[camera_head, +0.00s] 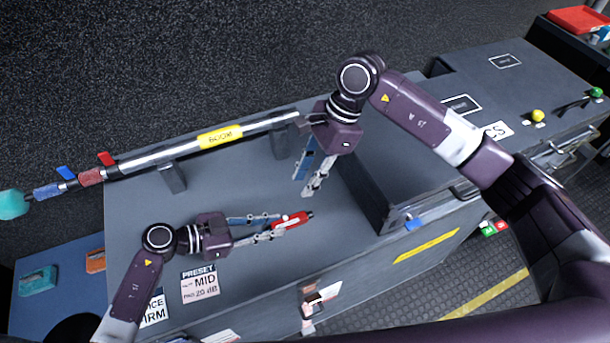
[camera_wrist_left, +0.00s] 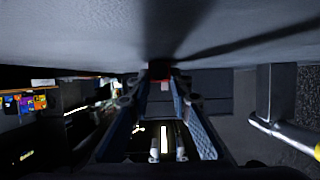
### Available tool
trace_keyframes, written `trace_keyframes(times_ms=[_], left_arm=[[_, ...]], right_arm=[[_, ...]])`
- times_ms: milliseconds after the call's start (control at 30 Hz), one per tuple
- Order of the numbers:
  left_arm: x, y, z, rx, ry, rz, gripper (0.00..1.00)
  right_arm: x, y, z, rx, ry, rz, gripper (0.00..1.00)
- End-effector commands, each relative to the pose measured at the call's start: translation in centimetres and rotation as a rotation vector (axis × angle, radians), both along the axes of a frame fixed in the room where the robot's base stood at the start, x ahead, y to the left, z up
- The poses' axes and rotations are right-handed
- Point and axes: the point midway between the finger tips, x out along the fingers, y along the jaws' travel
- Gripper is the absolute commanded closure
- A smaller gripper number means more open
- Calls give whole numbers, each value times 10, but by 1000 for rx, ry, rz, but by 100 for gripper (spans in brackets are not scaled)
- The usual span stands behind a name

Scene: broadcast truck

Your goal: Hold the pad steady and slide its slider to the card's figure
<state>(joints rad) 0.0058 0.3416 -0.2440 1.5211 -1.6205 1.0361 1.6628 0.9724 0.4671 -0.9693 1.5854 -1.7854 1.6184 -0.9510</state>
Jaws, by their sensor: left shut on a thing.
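A small red pad (camera_head: 296,219) with a dark end lies low over the grey worktop. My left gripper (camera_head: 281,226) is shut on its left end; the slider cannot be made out. In the left wrist view a bit of the red pad (camera_wrist_left: 160,74) shows between the fingertips of my left gripper (camera_wrist_left: 160,84). The white card (camera_head: 200,285) reads "PRESET", "MID" and "PAD 20 dB" and lies on the worktop at the lower left. My right gripper (camera_head: 303,187) is above the pad in the picture, fingers apart and empty, not touching it.
A long pole (camera_head: 185,150) with a yellow label rests on brackets along the back of the grey worktop (camera_head: 145,220). A raised grey case (camera_head: 385,190) stands right of my right gripper. A second card (camera_head: 155,308) is partly hidden by my left arm. Worktop around the pad is clear.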

Motion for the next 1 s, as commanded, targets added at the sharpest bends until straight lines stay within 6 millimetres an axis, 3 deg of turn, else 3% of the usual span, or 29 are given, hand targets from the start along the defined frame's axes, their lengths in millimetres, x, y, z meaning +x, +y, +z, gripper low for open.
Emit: trace_keyframes(times_ms=[67,100,267,667,1000], left_arm=[[0,0,0,0,0,0,100],[0,0,0,0,0,0,77],[0,0,0,0,0,0,61],[-3,10,3,2,0,1,61],[-23,71,28,5,2,0,61]], right_arm=[[0,0,0,0,0,0,75],[0,0,0,0,0,0,75],[0,0,0,0,0,0,75],[0,0,0,0,0,0,75],[0,0,-1,0,0,0,75]])
